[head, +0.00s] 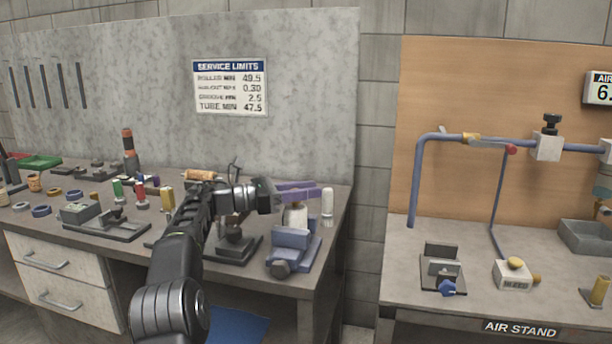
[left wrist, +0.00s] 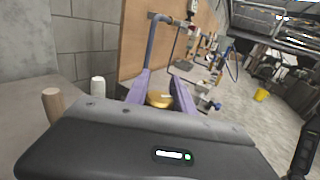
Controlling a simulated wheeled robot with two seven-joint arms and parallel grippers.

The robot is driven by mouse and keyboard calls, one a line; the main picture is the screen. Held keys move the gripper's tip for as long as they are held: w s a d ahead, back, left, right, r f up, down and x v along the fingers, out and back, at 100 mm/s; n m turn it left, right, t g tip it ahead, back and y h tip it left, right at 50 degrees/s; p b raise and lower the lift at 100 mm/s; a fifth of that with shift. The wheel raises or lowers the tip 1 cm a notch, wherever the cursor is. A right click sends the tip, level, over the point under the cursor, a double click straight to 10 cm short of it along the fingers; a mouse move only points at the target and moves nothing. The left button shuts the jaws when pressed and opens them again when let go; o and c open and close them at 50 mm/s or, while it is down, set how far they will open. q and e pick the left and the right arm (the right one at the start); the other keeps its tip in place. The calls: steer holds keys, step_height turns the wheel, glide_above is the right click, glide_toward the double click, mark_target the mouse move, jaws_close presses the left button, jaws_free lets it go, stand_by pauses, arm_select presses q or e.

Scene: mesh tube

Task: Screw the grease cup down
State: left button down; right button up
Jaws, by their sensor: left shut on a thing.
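My left gripper (head: 300,193) reaches over the right end of the long bench, its purple fingers level and pointing right. In the left wrist view, the fingers (left wrist: 160,98) are shut on a round brass-coloured cap, which I take to be the grease cup (left wrist: 160,101). In the head view the fingers hide most of the cup. A pale cylindrical body (head: 295,216) stands directly below the fingers, behind a blue-grey vise (head: 291,246). I cannot tell how closely the cup meets what is under it.
A white cylinder (head: 327,204) stands close to the right of the fingertips. A dark fixture (head: 235,241) sits left of the vise. Small coloured parts crowd the bench further left. A gap separates this bench from the air stand (head: 480,290) with its blue pipe (head: 415,180).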

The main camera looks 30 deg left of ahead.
arm_select(q)
steer(key=shift+f, duration=0.1)
stand_by(0.3)
steer(key=c, duration=1.1)
jaws_free()
steer(key=shift+o, duration=0.2)
steer(key=p+v, duration=0.1)
steer(key=v, duration=0.4)
steer(key=shift+s+a, duration=0.2)
steer(key=shift+a, duration=0.05)
steer(key=shift+p+v, duration=0.35)
steer(key=shift+v, duration=0.65)
